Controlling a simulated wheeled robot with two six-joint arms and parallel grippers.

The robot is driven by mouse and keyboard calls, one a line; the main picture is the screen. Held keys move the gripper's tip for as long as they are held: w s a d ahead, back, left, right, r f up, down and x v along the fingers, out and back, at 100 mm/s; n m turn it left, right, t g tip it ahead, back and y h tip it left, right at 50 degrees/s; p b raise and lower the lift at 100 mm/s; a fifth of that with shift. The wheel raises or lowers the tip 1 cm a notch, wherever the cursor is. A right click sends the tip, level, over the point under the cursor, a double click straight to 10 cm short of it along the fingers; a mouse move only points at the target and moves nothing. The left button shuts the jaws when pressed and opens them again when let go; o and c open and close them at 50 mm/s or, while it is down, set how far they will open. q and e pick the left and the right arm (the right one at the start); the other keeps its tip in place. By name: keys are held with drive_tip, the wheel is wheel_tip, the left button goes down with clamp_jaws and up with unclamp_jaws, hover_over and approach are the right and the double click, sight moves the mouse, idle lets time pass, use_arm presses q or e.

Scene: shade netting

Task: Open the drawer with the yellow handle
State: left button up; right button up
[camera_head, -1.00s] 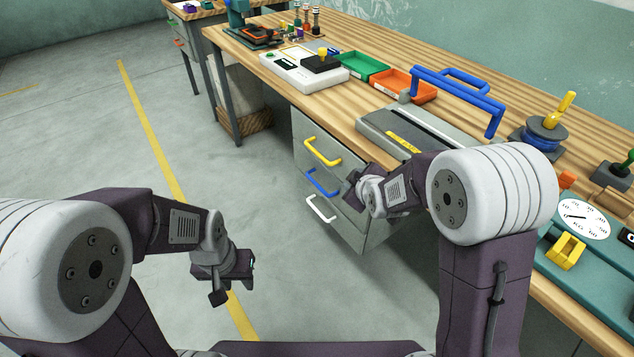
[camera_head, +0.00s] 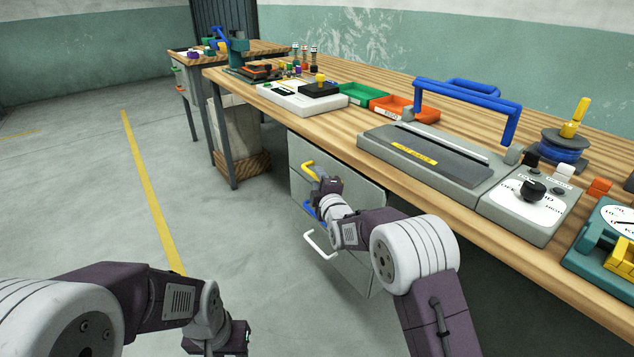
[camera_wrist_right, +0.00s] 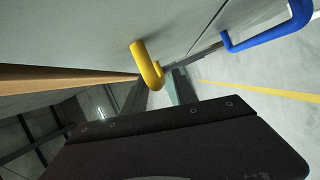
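The yellow handle (camera_head: 309,170) is on the top drawer of the grey cabinet (camera_head: 359,188) under the bench. That drawer looks closed. My right gripper (camera_head: 325,186) is at the cabinet front, close to the yellow handle's near end and overlapping it in the head view. In the right wrist view the yellow handle (camera_wrist_right: 147,66) is just beyond the dark gripper body (camera_wrist_right: 185,143).
The blue handle (camera_head: 311,211) and white handle (camera_head: 318,245) are on drawers below. The wooden bench top (camera_head: 345,125) overhangs the cabinet and carries several devices and trays. The floor (camera_head: 235,222) left of the cabinet is open.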

drive_tip(key=shift+x, duration=0.9)
clamp_jaws()
idle(0.8)
